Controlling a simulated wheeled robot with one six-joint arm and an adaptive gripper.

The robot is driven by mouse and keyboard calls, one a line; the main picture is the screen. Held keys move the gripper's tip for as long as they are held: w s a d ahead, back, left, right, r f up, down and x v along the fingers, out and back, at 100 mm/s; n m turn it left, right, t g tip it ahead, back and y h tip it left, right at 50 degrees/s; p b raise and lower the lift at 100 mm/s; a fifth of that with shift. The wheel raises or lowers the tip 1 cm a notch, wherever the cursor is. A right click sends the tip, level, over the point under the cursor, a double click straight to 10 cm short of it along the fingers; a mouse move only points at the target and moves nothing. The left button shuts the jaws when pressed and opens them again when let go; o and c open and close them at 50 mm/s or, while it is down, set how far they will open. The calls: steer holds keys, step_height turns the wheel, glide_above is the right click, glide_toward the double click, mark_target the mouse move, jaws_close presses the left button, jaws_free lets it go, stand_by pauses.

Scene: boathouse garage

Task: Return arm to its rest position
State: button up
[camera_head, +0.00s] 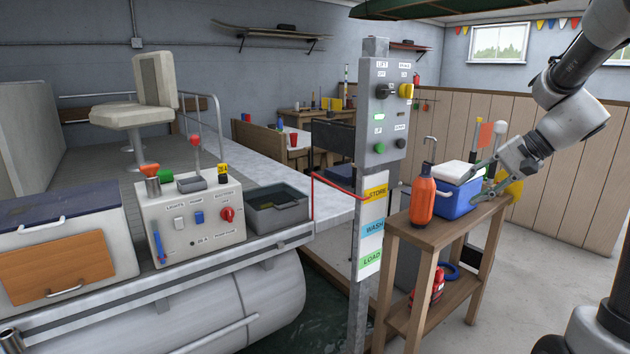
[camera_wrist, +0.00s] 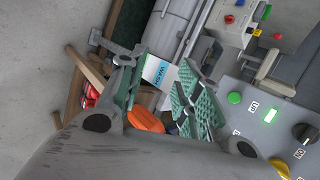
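My arm reaches in from the upper right in the head view. My gripper (camera_head: 484,178) is in front of or above the blue cooler (camera_head: 458,199) with the white lid; I cannot tell whether they touch. In the wrist view my gripper (camera_wrist: 158,88) shows its two green-padded fingers apart, with nothing held between them. An orange bottle (camera_head: 422,196) stands upright left of the cooler on the wooden stand (camera_head: 440,226). An orange shape (camera_wrist: 145,120) shows past the fingers in the wrist view.
A grey post with a lift control panel (camera_head: 384,115) stands left of the stand, and the panel (camera_wrist: 270,115) shows at right in the wrist view. A red bar (camera_head: 332,183) juts from the post. A boat deck with a control box (camera_head: 195,220) lies left. Floor at right is open.

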steer(key=s+n+h, duration=0.7)
steer(key=s+n, duration=0.1)
steer(key=s, duration=1.6)
steer(key=shift+a+h, duration=0.3)
steer(key=shift+r, duration=0.1)
